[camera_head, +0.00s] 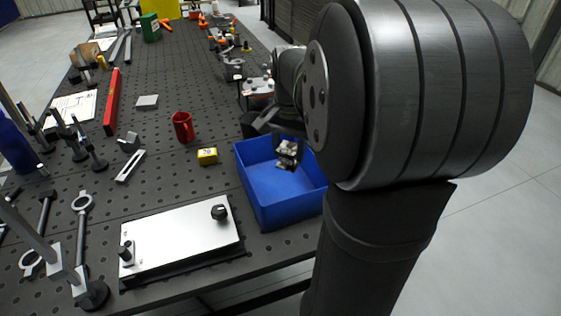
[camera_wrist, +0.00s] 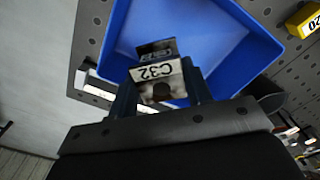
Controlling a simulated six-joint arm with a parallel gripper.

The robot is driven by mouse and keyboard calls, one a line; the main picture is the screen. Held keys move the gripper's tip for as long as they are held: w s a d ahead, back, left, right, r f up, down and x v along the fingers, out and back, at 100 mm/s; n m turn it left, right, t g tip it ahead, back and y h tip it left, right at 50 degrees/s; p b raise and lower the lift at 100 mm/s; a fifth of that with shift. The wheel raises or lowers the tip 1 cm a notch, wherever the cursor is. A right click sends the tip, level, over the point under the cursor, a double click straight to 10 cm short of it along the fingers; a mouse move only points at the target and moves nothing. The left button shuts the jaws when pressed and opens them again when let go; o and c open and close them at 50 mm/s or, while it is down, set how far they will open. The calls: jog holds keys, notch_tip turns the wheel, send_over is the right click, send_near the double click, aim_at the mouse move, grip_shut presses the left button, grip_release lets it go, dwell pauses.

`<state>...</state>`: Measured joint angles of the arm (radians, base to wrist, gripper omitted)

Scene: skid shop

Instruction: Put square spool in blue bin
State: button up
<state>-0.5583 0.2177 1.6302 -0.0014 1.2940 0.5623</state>
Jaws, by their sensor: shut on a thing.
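The blue bin (camera_head: 270,200) stands near the right edge of the dark perforated table in the head view. In the wrist view the blue bin (camera_wrist: 245,45) fills the upper middle. My gripper (camera_wrist: 157,92) is shut on the square spool (camera_wrist: 155,72), a small block with a white face marked "C32". In the head view the square spool (camera_head: 287,152) shows over the bin's inside, partly dark against my gripper (camera_head: 285,140). The bin floor beneath it looks empty. Whether the spool touches the bin cannot be told.
A yellow block (camera_head: 207,156) marked "20" sits left of the bin, with a red mug (camera_head: 183,127) beyond it. A white-topped plate with knobs (camera_head: 180,240) lies at the front left of the bin. Several tools and stands crowd the table's left side.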

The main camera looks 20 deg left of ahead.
send_near(287, 187)
jog(key=s+f, duration=0.1)
jog(key=s+d+f, duration=0.1)
jog(key=s+f, duration=0.1)
jog(key=s+d+f, duration=0.1)
jog(key=shift+s+f, duration=0.25)
jog(key=o, duration=1.1)
jog(key=shift+f, duration=0.15)
notch_tip(287, 187, up, 12)
jog(key=shift+r, duration=0.2)
jog(key=shift+f, duration=4.3)
